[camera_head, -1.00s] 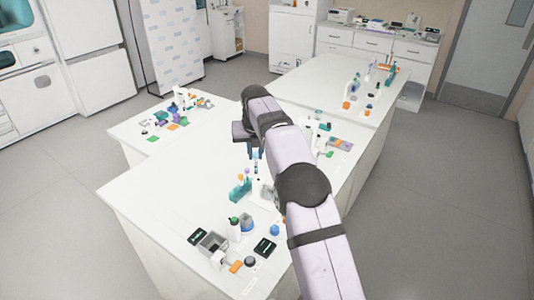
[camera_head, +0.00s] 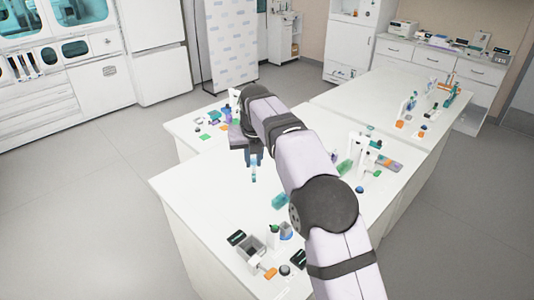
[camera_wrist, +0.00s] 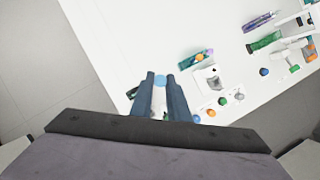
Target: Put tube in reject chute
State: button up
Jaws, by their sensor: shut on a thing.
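My gripper (camera_head: 253,157) is shut on a tube (camera_head: 254,174) and holds it upright above the white bench. The tube has a pale blue body below the dark fingers. In the wrist view its round blue end (camera_wrist: 160,79) shows between the fingertips of my gripper (camera_wrist: 161,85). A grey open-topped box (camera_head: 247,256) stands at the near end of the bench, well apart from the tube. It may be the reject chute, but no readable label confirms this.
A teal rack (camera_head: 279,202) stands right of the tube. Near the grey box are dark-screened devices (camera_head: 236,238), a green-capped bottle (camera_head: 274,232) and an orange item (camera_head: 270,274). The bench left of the rack is clear. More small items lie at the back left.

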jog(key=s+a+f+n+p, duration=0.1)
jog(key=s+a+f+n, duration=0.2)
jog(key=s, duration=0.5)
jog(key=s+d+f+m+h, duration=0.1)
jog(key=s+f+m, duration=0.3)
jog(key=f, duration=0.5)
jog(key=m, duration=0.2)
jog(key=shift+d+f+m, duration=0.25)
jog(key=shift+d+m, duration=0.1)
jog(key=shift+m, duration=0.05)
jog(key=shift+s, duration=0.1)
jog(key=shift+f, duration=0.1)
notch_tip(320, 180, down, 4)
jog(key=b, duration=0.4)
jog(key=shift+f+b, duration=0.15)
jog(key=shift+b, duration=0.25)
